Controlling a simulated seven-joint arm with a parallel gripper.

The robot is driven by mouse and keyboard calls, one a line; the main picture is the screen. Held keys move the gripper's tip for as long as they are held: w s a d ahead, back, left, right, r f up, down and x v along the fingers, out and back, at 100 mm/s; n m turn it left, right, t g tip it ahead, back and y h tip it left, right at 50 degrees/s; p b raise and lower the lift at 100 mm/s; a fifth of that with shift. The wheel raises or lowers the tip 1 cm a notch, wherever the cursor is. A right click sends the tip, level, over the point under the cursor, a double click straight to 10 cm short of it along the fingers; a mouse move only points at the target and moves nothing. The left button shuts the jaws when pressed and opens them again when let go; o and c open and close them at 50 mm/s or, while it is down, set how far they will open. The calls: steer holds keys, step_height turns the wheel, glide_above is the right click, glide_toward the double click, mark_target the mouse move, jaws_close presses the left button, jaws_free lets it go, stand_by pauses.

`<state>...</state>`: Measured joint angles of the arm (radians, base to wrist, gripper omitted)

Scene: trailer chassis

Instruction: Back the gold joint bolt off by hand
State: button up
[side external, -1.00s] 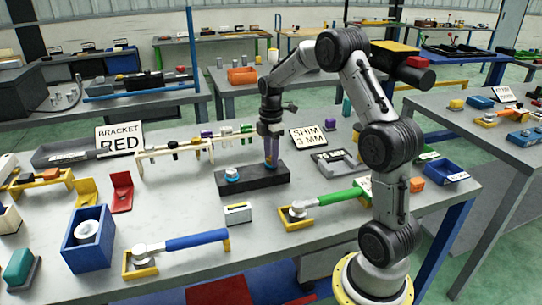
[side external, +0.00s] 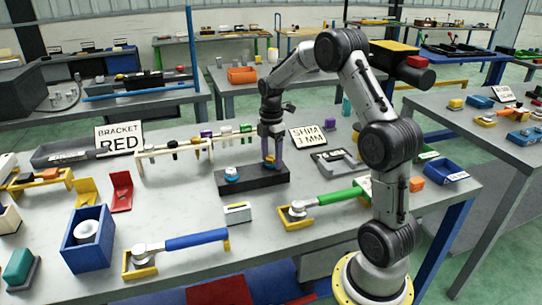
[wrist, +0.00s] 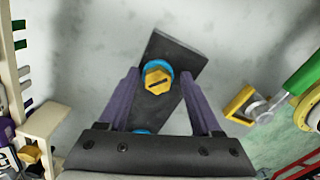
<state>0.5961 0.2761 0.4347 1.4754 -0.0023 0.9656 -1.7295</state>
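The gold joint bolt (wrist: 158,77) has a hex head with a dark slot and sits on a blue ring (wrist: 150,66) on the dark bar (wrist: 180,52). In the side view the bolt (side external: 269,160) is at the right end of the bar (side external: 250,181). My gripper (wrist: 160,80) is open, with a purple finger on each side of the bolt and a visible gap to it. In the side view my gripper (side external: 271,156) points down over the bolt. A second blue fitting (side external: 232,173) is on the bar's left end; the wrist view mostly hides it.
A wooden rack (side external: 175,150) stands behind the bar. A green-handled wrench (side external: 325,199) and a blue-handled wrench (side external: 185,242) lie in front. A grey bracket (side external: 340,161) lies right of the bar.

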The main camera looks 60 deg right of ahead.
mark_target(271, 158)
steer(key=shift+w+r, duration=0.1)
steer(key=shift+r, duration=0.05)
steer(key=shift+r, duration=0.5)
step_height(271, 158, up, 13)
steer(key=shift+f, duration=0.15)
